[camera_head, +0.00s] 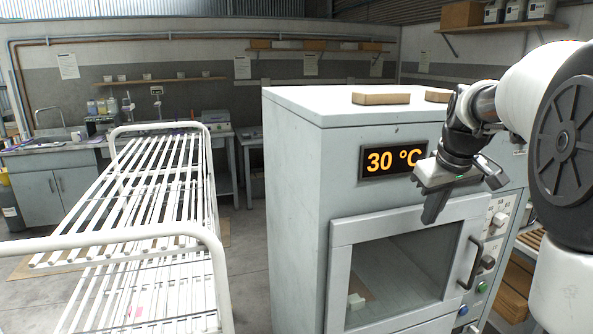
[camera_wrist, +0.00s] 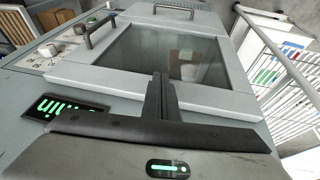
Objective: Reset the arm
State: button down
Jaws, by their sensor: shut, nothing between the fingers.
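My gripper (camera_head: 435,205) hangs at the end of my arm, in front of the upper part of a grey oven (camera_head: 297,200) in the head view. Its fingers point down, and it is shut and empty. In the wrist view the fingers of my gripper (camera_wrist: 160,80) are together in front of the oven door (camera_wrist: 90,78). The oven door (camera_head: 341,270) looks closed, with a dark window and a handle at its right. The oven display (camera_head: 392,160) reads 30 °C. Inside, behind the glass, a small pale object (camera_head: 356,300) shows; I cannot tell what it is.
A white slatted rack (camera_head: 215,240) stands to the left of the oven, with floor between them. Wooden blocks (camera_head: 380,98) lie on top of the oven. Knobs and buttons (camera_head: 498,219) are on its right side. A sink counter (camera_head: 50,155) is at the back left.

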jog(key=s+a+r+t, duration=0.1)
jog(key=s+a+r, duration=0.1)
jog(key=s+a, duration=1.05)
jog(key=s+a+f+m, duration=0.1)
jog(key=s+a+f, duration=0.1)
jog(key=s, duration=0.4)
jog(key=s+a+f+m, duration=0.1)
jog(key=s+a+f, duration=0.1)
jog(key=s+f, duration=0.2)
jog(key=s, duration=0.3)
jog(key=shift+a+m+y, duration=0.2)
jog(key=shift+m+y, duration=0.1)
